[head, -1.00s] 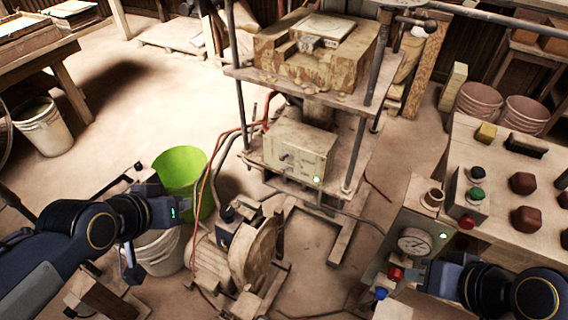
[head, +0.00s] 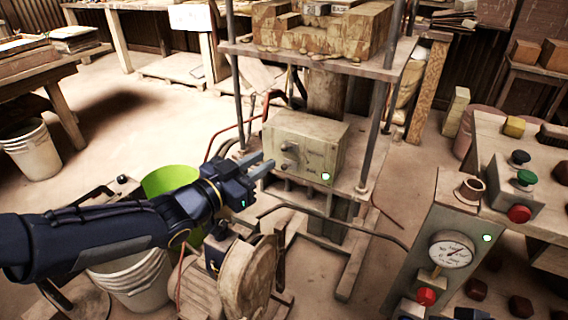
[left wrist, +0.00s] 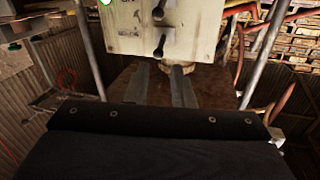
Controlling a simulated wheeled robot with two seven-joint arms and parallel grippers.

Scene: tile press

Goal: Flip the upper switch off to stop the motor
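The pale switch box (head: 325,150) stands on the press's lower shelf, with a lit green lamp at its lower right. Its upper switch (head: 288,147) sits just above a second switch (head: 288,164) on the front face. My left gripper (head: 266,164) is in front of and left of the switches, its two fingers apart and empty. The left wrist view shows the box upside down, so the upper switch (left wrist: 158,46) appears lower, just beyond the fingertips (left wrist: 160,68). I see no contact. Lever positions are hard to tell. Only dark parts of my right arm show at the bottom edge.
A control panel with a gauge (head: 451,250) and red button stands at right. Press posts flank the box. A cable (head: 330,217) arcs below it.

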